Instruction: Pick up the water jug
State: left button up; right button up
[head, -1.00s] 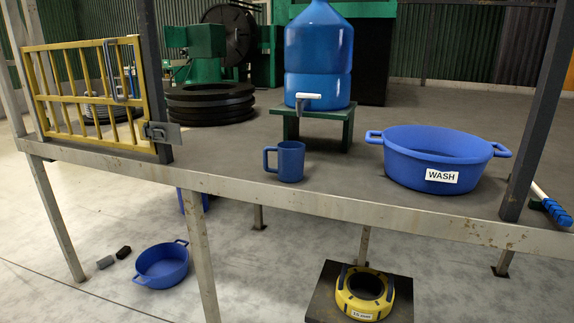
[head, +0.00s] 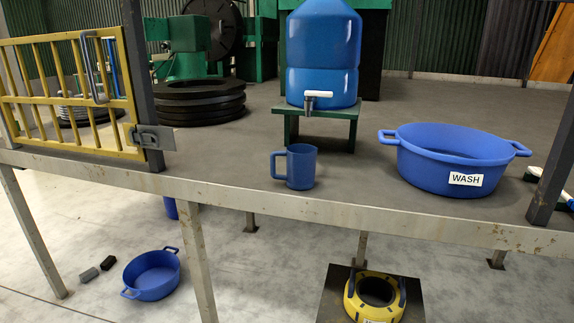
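The water jug (head: 322,55) is a large blue bottle with a white tap (head: 318,94) low on its front. It stands upright on a small green stand (head: 340,113) on the raised grey platform. Its top is cut off by the upper edge of the head view. Neither of my grippers shows in the head view.
On the platform are a blue mug (head: 301,167), a blue tub labelled WASH (head: 430,170), stacked black rings (head: 195,104) and a yellow gate (head: 75,145) at left. A dark post (head: 553,165) stands at right. Below are a blue basin (head: 152,276) and a yellow ring (head: 375,292).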

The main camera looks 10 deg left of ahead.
aim_at(301, 159)
jog(key=i+j+z, duration=0.1)
jog(key=j, duration=0.4)
jog(key=i+j+z, duration=0.1)
jog(key=i+j, duration=0.15)
jog(key=j, duration=0.25)
jog(key=i+j, duration=0.15)
jog(key=j, duration=0.35)
jog(key=i+j+z, duration=0.15)
jog(key=j, duration=0.35)
jog(key=i+j+z, duration=0.1)
jog(key=j, duration=0.4)
jog(key=i+j+z, duration=0.1)
jog(key=j, duration=0.45)
jog(key=i+j+z, duration=0.1)
jog(key=j, duration=0.45)
